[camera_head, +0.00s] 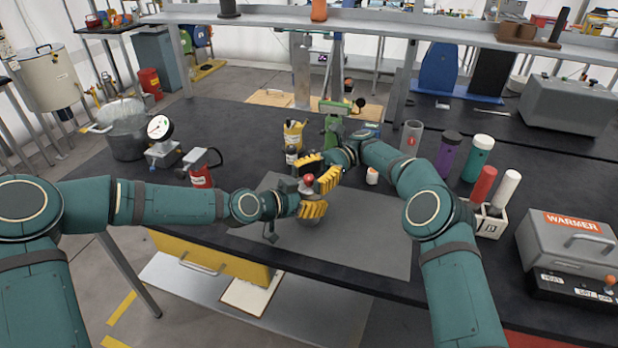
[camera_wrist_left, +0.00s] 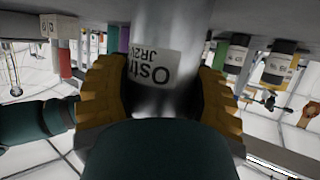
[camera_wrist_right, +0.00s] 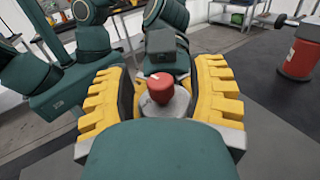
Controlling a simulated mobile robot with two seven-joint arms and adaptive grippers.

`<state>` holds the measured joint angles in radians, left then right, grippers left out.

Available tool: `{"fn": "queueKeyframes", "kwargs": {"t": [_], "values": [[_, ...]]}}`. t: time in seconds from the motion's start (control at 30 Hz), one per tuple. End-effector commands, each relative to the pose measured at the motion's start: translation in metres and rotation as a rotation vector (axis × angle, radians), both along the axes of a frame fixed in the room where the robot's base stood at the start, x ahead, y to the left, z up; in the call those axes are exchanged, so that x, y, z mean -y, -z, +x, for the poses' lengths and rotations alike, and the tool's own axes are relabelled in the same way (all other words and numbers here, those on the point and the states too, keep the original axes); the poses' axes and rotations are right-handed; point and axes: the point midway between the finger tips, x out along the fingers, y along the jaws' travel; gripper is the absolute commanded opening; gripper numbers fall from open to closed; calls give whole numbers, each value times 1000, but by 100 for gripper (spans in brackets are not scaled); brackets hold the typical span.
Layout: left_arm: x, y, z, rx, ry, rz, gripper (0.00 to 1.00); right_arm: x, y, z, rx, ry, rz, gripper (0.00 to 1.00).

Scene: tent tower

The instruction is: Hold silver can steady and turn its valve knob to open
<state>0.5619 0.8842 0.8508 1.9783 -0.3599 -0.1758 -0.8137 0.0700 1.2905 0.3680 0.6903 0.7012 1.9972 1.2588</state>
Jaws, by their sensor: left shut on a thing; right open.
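The silver can (camera_wrist_left: 170,95) stands between the yellow fingers of my left gripper (camera_head: 313,208), which is shut around its body. Its white label reads upside down in the left wrist view. In the head view the can is mostly hidden by the fingers. The red valve knob (camera_head: 309,179) on its top shows between the grippers. My right gripper (camera_head: 319,172) is open above the can. In the right wrist view the red knob (camera_wrist_right: 160,86) lies between its two spread yellow fingers, with a visible space on either side.
A grey mat (camera_head: 375,232) lies under the grippers, with bare room to the right. A grey warmer box (camera_head: 565,250) is at the right.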

Motion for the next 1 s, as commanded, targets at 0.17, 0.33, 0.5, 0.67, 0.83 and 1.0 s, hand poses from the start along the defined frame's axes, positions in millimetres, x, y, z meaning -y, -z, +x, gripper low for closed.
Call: {"fn": "queueKeyframes", "kwargs": {"t": [0.17,0.33,0.5,0.67,0.83,1.0], "values": [[0,1,0,-1,-1,0,14,0,-27,0,5,0,0,55],[0,0,0,1,-1,-1,14,-1,-60,0,5,-1,5,55],[0,-1,1,3,-1,-1,14,0,-85,0,4,-1,5,55],[0,-1,1,3,-1,-1,14,0,-96,-1,4,-1,3,55],[0,-1,1,4,-1,-1,14,0,-98,-1,2,0,2,55],[0,-2,1,5,-1,-2,14,0,-98,-1,2,0,2,55]]}}
